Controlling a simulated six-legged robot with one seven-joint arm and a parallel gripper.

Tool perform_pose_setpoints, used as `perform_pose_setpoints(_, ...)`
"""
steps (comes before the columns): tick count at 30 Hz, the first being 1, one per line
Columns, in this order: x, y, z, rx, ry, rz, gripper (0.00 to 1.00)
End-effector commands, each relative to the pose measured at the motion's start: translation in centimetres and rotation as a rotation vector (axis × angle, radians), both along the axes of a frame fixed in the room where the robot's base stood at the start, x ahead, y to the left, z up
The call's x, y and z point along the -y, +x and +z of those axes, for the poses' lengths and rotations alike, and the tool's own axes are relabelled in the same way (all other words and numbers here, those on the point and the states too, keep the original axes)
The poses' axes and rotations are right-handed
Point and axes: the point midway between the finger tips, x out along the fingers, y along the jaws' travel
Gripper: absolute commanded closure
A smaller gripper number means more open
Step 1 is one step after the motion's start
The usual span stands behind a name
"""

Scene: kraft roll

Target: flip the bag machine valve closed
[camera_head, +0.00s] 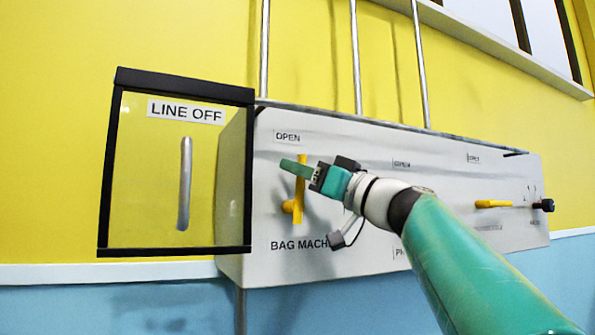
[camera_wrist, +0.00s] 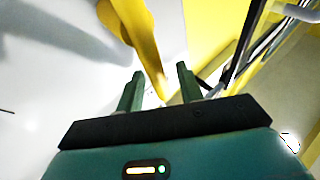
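The yellow bag machine valve handle (camera_head: 301,175) stands upright on the white panel, its upper end below the OPEN label (camera_head: 288,137). The partly covered label BAG MACH (camera_head: 299,245) is below it. My gripper (camera_head: 285,164) is in front of the upper part of the handle, its green fingers crossing it. In the wrist view my gripper (camera_wrist: 160,70) has its two fingers apart, and the tapered end of the yellow handle (camera_wrist: 148,55) appears in the gap between them. I cannot tell whether either finger touches it.
A clear black-framed cover marked LINE OFF (camera_head: 186,111) stands left of the panel, with a grey handle (camera_head: 184,185) behind it. Another yellow handle (camera_head: 493,204) lies horizontal at the panel's right. My arm hides the panel's middle. Pipes (camera_head: 357,55) rise above the panel.

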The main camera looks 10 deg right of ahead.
Motion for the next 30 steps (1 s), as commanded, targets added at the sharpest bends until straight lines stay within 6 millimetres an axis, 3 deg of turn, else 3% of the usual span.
perform_pose_setpoints(8,-0.19,0.21,0.1,0.0,0.0,-0.001,0.63)
perform_pose_setpoints(14,-0.14,0.16,0.1,0.0,0.0,-0.001,0.99)
perform_pose_setpoints(15,-0.14,0.16,0.1,0.0,0.0,-0.001,1.0)
perform_pose_setpoints(30,0.22,0.26,-0.03,-0.014,0.066,0.001,1.0)
